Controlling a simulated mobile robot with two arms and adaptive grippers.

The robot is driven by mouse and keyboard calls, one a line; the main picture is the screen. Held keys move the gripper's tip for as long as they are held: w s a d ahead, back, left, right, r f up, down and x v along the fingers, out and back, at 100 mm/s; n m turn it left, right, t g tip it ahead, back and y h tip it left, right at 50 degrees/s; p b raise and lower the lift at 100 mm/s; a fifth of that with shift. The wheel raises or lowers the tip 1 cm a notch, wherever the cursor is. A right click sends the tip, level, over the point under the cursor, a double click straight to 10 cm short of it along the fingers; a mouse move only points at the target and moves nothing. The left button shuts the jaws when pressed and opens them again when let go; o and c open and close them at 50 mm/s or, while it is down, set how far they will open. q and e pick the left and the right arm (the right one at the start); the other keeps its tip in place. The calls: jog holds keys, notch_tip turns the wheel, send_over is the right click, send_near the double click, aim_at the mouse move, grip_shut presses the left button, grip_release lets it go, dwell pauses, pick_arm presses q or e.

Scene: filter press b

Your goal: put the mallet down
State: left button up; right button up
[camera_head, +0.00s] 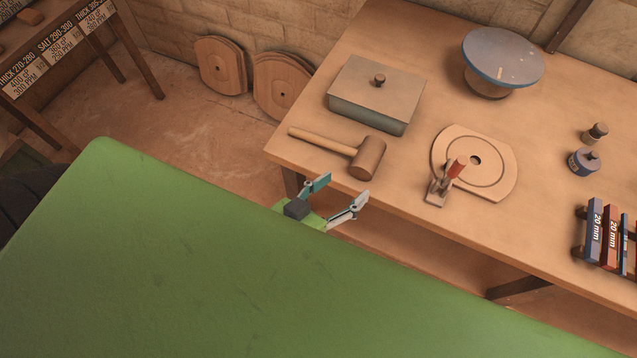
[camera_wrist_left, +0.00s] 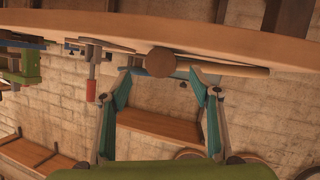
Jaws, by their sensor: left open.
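The mallet, with its wooden handle and brown cylindrical head (camera_head: 368,158), lies on the wooden table (camera_head: 410,80) near its front left edge. Its handle points left in the head view. My left gripper (camera_head: 341,190) is open and empty, just off the table's front edge, close to the mallet head and apart from it. In the left wrist view, which looks upside down, the mallet head (camera_wrist_left: 159,62) shows beyond the spread fingers, with the handle reaching right. My right gripper is in neither view.
A lidded metal box (camera_head: 370,97) stands behind the mallet. A round wooden plate (camera_head: 500,178) with a red-handled clamp (camera_head: 455,168) is to its right. A blue-topped round stand (camera_head: 503,58), small weights and labelled 20 mm blocks (camera_head: 595,232) stand farther right.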

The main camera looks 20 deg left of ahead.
pick_arm(q)
jog(key=v, duration=0.7)
jog(key=shift+s+b, duration=0.25)
jog(key=shift+b, duration=0.1)
jog(key=shift+a+r, duration=0.1)
jog(key=s+a+f+g+y, duration=0.1)
jog(key=s+f, duration=0.3)
jog(key=f, duration=1)
jog(key=s+a+f+m+g+y, duration=0.1)
jog(key=s+a+f+g, duration=0.3)
jog(key=f, duration=1.1)
jog(key=s+a+f+g+y, duration=0.1)
jog(key=s+a+f+g, duration=0.1)
jog(key=f, duration=1.3)
jog(key=shift+s+a+m+g, duration=0.35)
jog(key=shift+s+g, duration=0.35)
jog(key=shift+s, duration=0.3)
jog(key=s+a+f+g, duration=0.1)
jog(key=s+f, duration=0.1)
jog(key=s, duration=0.1)
jog(key=s+a+f+g, duration=0.1)
jog(key=s+f, duration=0.2)
jog(key=s+a+f+g+y, duration=0.1)
jog(key=s+f, duration=0.2)
jog(key=shift+a+f, duration=0.1)
jog(key=shift+a, duration=0.3)
jog(key=c, duration=0.4)
jog(key=shift+s+a+f+g, duration=0.1)
jog(key=shift+s+g, duration=0.2)
jog(key=shift+c, duration=1.3)
